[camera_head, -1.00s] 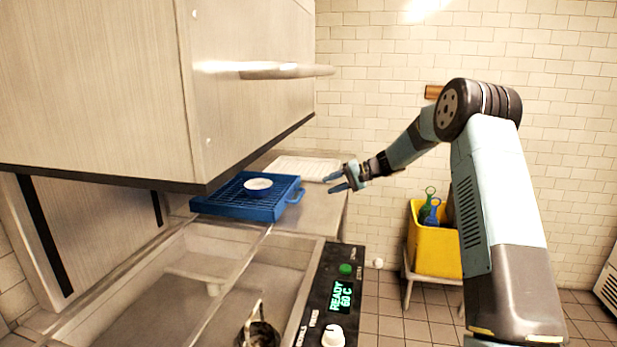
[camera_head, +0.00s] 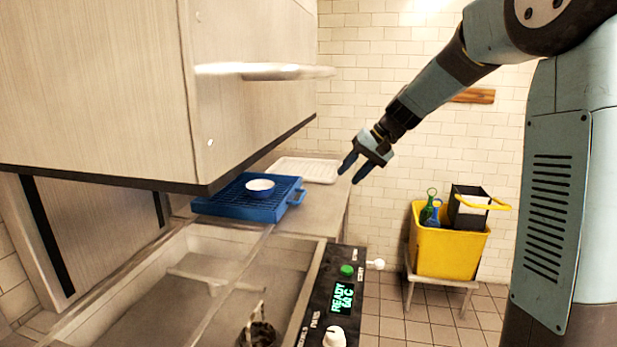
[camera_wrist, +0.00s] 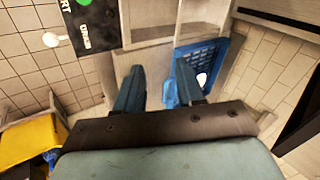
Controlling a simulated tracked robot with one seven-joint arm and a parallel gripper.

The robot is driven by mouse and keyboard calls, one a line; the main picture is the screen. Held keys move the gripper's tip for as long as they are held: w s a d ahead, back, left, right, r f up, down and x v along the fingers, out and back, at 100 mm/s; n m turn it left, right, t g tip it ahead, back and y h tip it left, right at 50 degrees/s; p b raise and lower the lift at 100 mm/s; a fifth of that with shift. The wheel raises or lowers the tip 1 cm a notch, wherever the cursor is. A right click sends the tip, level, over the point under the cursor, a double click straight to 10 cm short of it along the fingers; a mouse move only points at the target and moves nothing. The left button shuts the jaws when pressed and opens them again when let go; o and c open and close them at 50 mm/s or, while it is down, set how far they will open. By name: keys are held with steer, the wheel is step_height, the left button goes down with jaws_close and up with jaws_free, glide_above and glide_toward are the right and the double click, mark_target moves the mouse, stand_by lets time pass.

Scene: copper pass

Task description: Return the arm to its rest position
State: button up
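My gripper (camera_head: 351,169) hangs in the air to the right of the counter's far end, with its fingers pointing down and left. Its two fingers are apart with nothing between them. In the wrist view the gripper (camera_wrist: 160,82) also shows its fingers spread, with the counter edge and floor beyond them. My arm reaches in from the right side of the head view, its elbow partly cut off at the top.
A blue rack (camera_head: 240,207) holding a white bowl (camera_head: 260,185) and a white tray (camera_head: 305,169) are on the counter. A control panel (camera_head: 331,301) borders the sink. A large hood or cabinet (camera_head: 90,90) overhangs the left.

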steer(key=s+d+t+h, duration=0.2)
steer(key=s+d, duration=0.4)
steer(key=s, duration=1)
steer(key=s+d+t+h, duration=0.1)
steer(key=s+d+h, duration=0.4)
steer(key=s, duration=1.2)
steer(key=shift+d+r+t, duration=0.35)
steer(key=shift+d+t, duration=0.05)
steer(key=shift+d, duration=0.15)
